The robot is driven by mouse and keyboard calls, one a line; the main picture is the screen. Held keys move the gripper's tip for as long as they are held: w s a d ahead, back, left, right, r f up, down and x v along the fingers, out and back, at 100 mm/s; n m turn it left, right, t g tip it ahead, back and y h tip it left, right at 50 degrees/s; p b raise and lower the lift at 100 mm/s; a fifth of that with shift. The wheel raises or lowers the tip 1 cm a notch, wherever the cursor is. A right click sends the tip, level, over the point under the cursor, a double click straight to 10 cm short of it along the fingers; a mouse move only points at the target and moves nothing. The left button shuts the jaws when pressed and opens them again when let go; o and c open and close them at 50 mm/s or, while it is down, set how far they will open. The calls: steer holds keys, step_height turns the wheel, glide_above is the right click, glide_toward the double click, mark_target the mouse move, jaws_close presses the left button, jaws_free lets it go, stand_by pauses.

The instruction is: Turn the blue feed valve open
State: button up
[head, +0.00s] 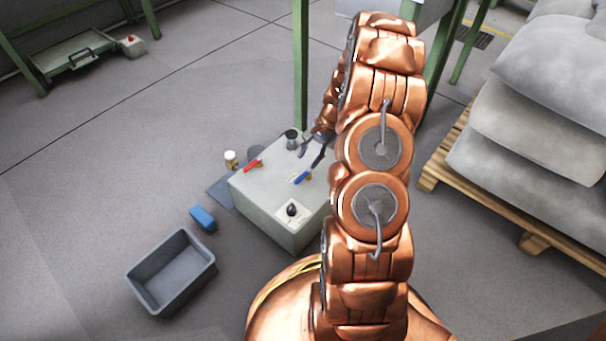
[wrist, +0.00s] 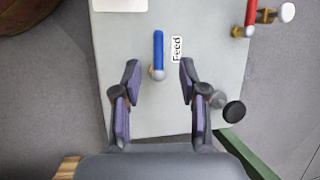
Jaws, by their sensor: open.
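The blue feed valve (wrist: 158,50) is a blue lever on a silver and brass pivot, on top of a pale grey box (wrist: 120,60), with a "Feed" label (wrist: 177,49) to its right in the wrist view. In the head view the blue lever (head: 303,178) lies on the box's top, right of the red lever. My gripper (wrist: 157,75) is open and empty. In the wrist view its fingers stand on either side of the lever's pivot end, apart from it. In the head view my gripper (head: 312,150) is over the far part of the box, partly hidden by my arm.
A red-handled valve (head: 252,165), a dark cup-like part (head: 291,139) and a black knob (head: 291,209) are on the box. A grey bin (head: 139,286) and a blue block (head: 203,218) lie on the floor at left. Sacks on a pallet (head: 530,242) stand at right.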

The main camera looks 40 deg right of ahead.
mark_target(301, 177)
steer(key=shift+m, duration=0.3)
steer(key=b+x, duration=0.1)
steer(key=x, duration=0.1)
steer(key=d+b+x, duration=0.1)
steer(key=x, duration=0.2)
steer(key=b+x, duration=0.1)
steer(key=x, duration=0.2)
steer(key=shift+w+d+f, duration=0.15)
steer(key=shift+d+f, duration=0.05)
steer(key=shift+f, duration=0.3)
steer(key=shift+c, duration=0.2)
jaws_close()
